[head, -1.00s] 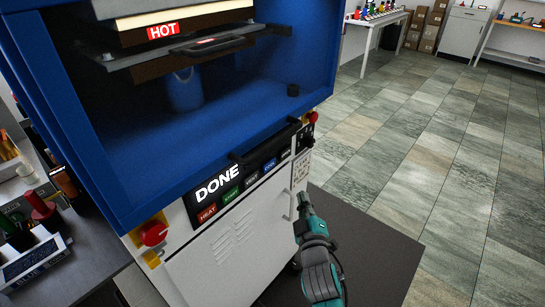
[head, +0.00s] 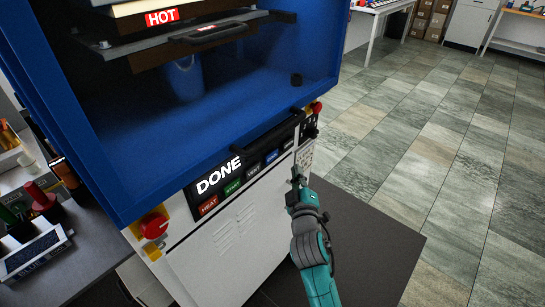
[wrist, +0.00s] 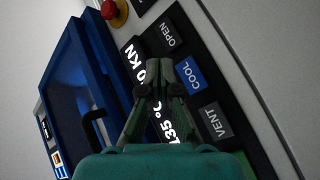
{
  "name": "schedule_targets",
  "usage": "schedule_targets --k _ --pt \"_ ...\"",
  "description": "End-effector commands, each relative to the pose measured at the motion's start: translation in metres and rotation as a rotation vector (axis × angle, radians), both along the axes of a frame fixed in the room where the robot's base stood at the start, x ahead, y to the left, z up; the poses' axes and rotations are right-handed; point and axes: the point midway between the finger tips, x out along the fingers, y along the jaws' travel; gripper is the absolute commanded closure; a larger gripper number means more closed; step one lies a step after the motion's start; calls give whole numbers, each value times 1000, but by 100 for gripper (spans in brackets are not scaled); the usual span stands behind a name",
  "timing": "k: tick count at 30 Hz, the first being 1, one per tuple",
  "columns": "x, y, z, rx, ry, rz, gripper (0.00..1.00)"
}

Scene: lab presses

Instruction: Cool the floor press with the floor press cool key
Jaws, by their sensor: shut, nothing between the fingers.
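The floor press (head: 130,190) has a blue frame above a white cabinet. A HOT label (head: 162,18) shows inside it, and the panel display (head: 219,176) reads DONE. The blue COOL key (head: 270,159) sits in the key row; in the wrist view the COOL key (wrist: 192,76) lies between OPEN and VENT, just right of my fingertips. My teal gripper (head: 297,172) is shut and empty, in front of the panel's right part. In the wrist view my gripper (wrist: 167,72) overlaps the display, which partly shows KN and 135 °C. I cannot tell whether the fingertips touch the panel.
A red HEAT key (head: 208,205) is at the row's left end. A dark handle (head: 268,133) sticks out above the panel. The tiled floor (head: 440,150) to the right is clear.

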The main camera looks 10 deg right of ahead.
Motion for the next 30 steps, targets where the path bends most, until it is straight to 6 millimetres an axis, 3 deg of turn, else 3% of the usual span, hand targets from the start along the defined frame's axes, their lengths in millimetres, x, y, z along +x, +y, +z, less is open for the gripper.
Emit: schedule_targets --k 13,30 --pt "41 30 0 0 -1 1 100" --pt "47 35 0 0 0 0 100"
